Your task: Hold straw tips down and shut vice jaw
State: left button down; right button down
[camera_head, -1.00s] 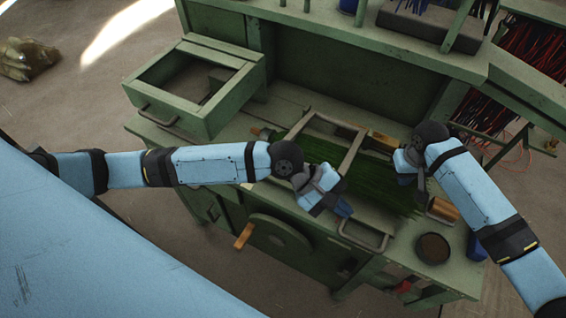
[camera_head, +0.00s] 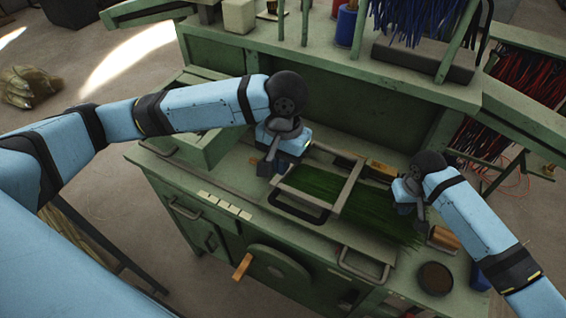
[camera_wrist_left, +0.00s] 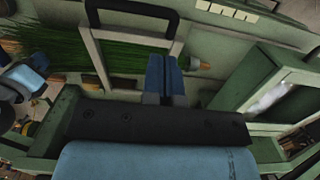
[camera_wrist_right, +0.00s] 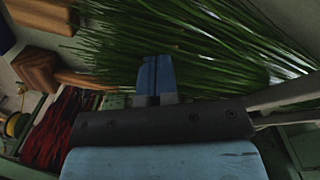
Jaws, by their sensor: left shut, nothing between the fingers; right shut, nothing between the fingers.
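Green straw (camera_head: 385,218) lies flat across the bench and through a pale metal vice frame (camera_head: 349,186). A black handle (camera_head: 302,214) is on the frame's near side; it also shows in the left wrist view (camera_wrist_left: 131,8). I cannot tell whether the jaw is fully shut. My left gripper (camera_head: 268,166) is shut and empty, at the left of the frame and apart from the handle. My right gripper (camera_head: 408,207) is shut and empty at the straw's right part. In the right wrist view its fingertips (camera_wrist_right: 154,62) are over or against the straw; contact is unclear.
A dark round bowl (camera_head: 435,278) and a wooden block (camera_head: 444,237) stand right of the straw. A raised shelf (camera_head: 330,52) runs behind the bench. A green drawer box (camera_head: 190,145) sits left, partly behind my left arm. A crank wheel (camera_head: 280,268) is on the front.

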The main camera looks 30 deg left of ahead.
aim_at(280, 202)
pick_arm(q)
jog(key=f, duration=0.7)
jog(key=s+f, duration=0.1)
jog(key=f, duration=0.2)
jog(key=shift+f, duration=0.35)
